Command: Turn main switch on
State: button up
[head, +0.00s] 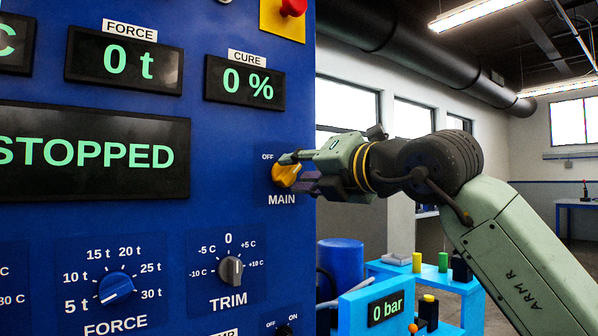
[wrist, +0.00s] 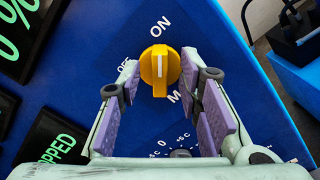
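The yellow main switch knob (head: 286,175) is on the blue panel above the MAIN label, with OFF at its upper left. In the wrist view the knob (wrist: 160,82) has a white line pointing straight up, toward the ON label (wrist: 160,26); the OFF label (wrist: 124,62) is to its left. My gripper (wrist: 159,66) has one finger on each side of the knob, with small gaps showing, so it is open around it. In the head view my gripper (head: 289,168) reaches the knob from the right and hides part of it and the ON label.
The status display (head: 95,152) reads STOPPED. The trim knob (head: 230,270) and force knob (head: 115,287) are below on the panel. A red emergency button (head: 293,7) is above.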

jog(key=v, duration=1.1)
jog(key=shift+s+d, duration=0.15)
jog(key=shift+s, duration=0.1)
jog(key=shift+s, duration=0.1)
